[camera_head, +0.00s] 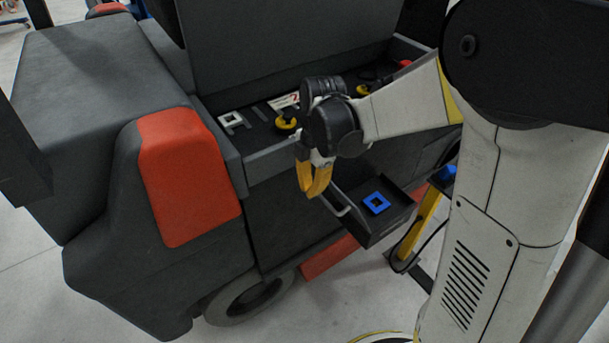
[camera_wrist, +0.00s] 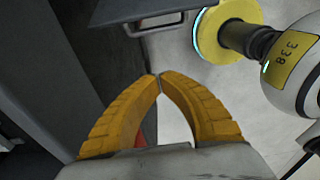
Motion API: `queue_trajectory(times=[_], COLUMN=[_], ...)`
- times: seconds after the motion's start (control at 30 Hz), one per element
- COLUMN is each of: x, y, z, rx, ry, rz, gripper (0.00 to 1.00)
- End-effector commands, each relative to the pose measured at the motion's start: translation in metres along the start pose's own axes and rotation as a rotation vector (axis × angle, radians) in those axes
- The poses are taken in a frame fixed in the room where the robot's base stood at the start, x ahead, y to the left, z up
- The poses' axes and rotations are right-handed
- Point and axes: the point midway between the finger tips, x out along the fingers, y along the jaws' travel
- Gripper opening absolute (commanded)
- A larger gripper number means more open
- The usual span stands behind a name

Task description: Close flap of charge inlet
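A dark grey flap or shallow tray (camera_head: 385,230) sticks out from the side of the grey machine, open. It carries a blue square ring (camera_head: 376,202) and has a pale metal handle (camera_head: 340,203) at its left edge. In the wrist view, part of a dark panel with a metal handle (camera_wrist: 156,27) shows at the top. My gripper (camera_head: 312,194) has yellow fingers pointing down, just left of the handle and apart from it in the head view. In the wrist view, the fingertips (camera_wrist: 159,76) meet with nothing between them. The charge inlet itself cannot be made out.
The machine (camera_head: 90,110) has a red corner panel (camera_head: 185,175) and an open top compartment with white square pieces (camera_head: 230,120) and yellow knobs (camera_head: 287,121). A yellow post (camera_head: 415,228) stands right of the flap.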

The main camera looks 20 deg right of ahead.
Motion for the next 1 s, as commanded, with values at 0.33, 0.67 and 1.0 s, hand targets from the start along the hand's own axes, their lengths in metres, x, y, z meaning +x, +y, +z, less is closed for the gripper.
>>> queue_trajectory(times=[0.33, 0.67, 1.0], x=[0.041, 0.103, 0.086], y=[0.0, 0.0, 0.0], z=[0.0, 0.007, 0.038], rx=[-0.003, 0.001, -0.001], ry=[0.0, -0.001, 0.0], rz=[0.0, 0.002, 0.001], gripper=[0.0, 0.0, 0.0])
